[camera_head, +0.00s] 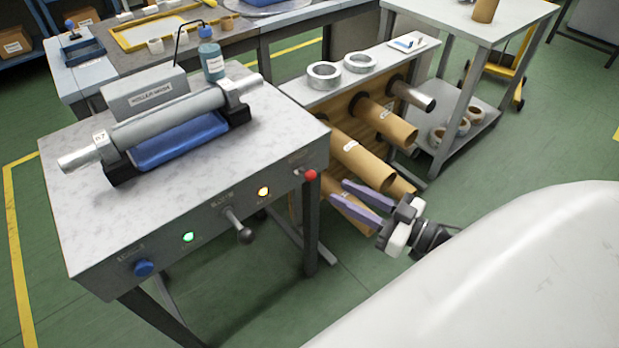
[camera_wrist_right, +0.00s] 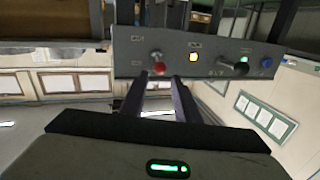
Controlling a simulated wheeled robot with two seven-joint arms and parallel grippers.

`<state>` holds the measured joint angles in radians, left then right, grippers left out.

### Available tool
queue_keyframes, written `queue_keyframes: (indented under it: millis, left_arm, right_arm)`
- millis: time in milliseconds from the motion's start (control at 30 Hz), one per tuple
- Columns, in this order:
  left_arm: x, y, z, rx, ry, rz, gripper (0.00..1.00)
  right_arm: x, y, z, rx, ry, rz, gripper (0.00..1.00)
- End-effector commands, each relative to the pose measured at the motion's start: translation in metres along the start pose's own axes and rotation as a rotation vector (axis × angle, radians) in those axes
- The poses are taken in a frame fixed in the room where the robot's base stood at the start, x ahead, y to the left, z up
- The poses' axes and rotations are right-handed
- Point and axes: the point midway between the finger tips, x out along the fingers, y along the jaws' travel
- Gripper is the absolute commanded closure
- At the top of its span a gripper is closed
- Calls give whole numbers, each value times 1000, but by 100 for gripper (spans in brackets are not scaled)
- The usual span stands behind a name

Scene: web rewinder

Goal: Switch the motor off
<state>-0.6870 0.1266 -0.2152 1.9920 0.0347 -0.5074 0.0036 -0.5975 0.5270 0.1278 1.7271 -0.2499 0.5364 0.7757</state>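The machine table (camera_head: 100,223) has a front panel of controls. From left to right in the head view they are a blue knob (camera_head: 144,268), a lit green lamp (camera_head: 188,237), a black-knobbed lever (camera_head: 243,234), a lit amber lamp (camera_head: 263,191) and a red-knobbed switch (camera_head: 310,175). The panel labels are too small to read. My right gripper (camera_head: 362,195) is open and empty, to the right of the red knob and apart from it. In the right wrist view the red knob (camera_wrist_right: 159,67) is just beyond the fingers (camera_wrist_right: 164,88). My left gripper is not in view.
A rack with cardboard tubes (camera_head: 362,160) stands right of the machine, behind my right gripper. A roller unit (camera_head: 165,115) and a blue tray (camera_head: 178,140) sit on the tabletop. The green floor (camera_head: 225,320) in front of the panel is clear.

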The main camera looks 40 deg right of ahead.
Motion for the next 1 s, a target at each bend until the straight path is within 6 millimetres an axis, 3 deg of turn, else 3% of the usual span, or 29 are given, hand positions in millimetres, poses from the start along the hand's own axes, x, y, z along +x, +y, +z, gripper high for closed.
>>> queue_keyframes:
  millis: [533, 700, 1000]
  left_arm:
    - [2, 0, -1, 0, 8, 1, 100]
    - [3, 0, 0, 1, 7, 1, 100]
    - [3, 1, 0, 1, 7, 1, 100]
  right_arm:
    - [87, 0, -3, 1, 8, -5, 71]
    - [99, -1, -3, 2, 7, -5, 71]
    - [100, -1, -3, 2, 6, -5, 73]
